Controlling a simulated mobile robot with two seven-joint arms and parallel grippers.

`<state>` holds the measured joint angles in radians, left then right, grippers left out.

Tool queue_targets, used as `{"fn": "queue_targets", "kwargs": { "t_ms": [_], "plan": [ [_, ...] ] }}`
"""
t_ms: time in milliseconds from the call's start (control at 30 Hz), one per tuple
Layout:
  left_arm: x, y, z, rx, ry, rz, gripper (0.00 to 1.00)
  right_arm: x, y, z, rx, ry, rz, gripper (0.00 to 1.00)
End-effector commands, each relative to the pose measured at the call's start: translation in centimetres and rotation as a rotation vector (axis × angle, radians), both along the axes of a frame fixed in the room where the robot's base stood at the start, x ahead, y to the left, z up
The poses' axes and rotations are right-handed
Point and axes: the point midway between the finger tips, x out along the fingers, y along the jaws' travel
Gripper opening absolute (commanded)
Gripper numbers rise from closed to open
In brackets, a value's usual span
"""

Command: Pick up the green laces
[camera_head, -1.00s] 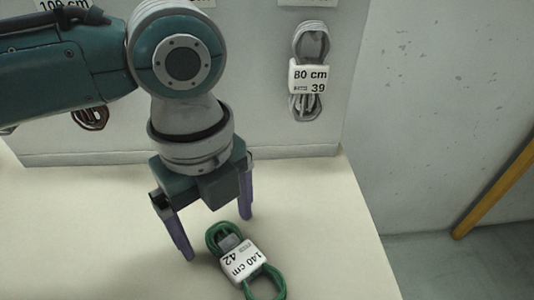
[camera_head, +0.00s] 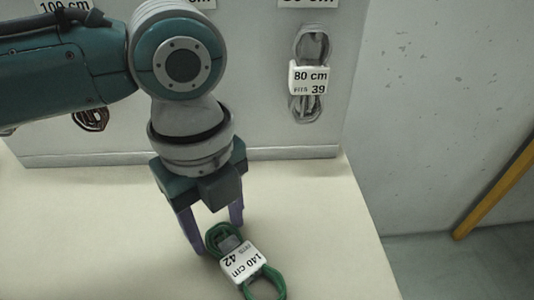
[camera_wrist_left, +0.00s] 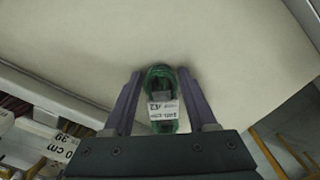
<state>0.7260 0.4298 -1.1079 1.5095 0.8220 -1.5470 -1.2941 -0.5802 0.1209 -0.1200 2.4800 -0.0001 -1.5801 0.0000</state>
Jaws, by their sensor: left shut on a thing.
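The green laces (camera_head: 268,284) lie on the pale table in a looped bundle, with a white band reading "140 cm, fits 42" around the middle. My left gripper (camera_head: 219,238) is over the far end of the bundle, its purple fingers pointing down, one on each side. In the left wrist view the green laces (camera_wrist_left: 160,75) sit between the two fingers of the left gripper (camera_wrist_left: 160,82). The left gripper is shut on the laces, which still appear to rest on the table. My right gripper is not in view.
A pale board (camera_head: 260,120) stands along the back of the table (camera_head: 110,230). Grey laces (camera_head: 310,44) with an "80 cm, fits 39" band hang on it, and brown laces (camera_head: 91,119) hang at left, partly hidden by my arm. The table is clear around the green laces.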

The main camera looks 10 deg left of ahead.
Motion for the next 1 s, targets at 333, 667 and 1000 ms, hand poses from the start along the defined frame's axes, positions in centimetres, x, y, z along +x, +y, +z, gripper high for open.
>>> {"fn": "queue_targets", "kwargs": {
  "t_ms": [333,667,1000],
  "plan": [
    [0.1,0.0,0.6,-0.001,-0.002,0.0,0.0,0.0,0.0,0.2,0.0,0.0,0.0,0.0],
    [0.1,0.0,5.9,-0.002,-0.005,-0.001,0.0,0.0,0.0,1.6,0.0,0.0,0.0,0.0],
    [0.1,-0.1,14.5,-0.002,-0.006,-0.001,0.0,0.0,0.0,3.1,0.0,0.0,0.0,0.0]
  ]
}}
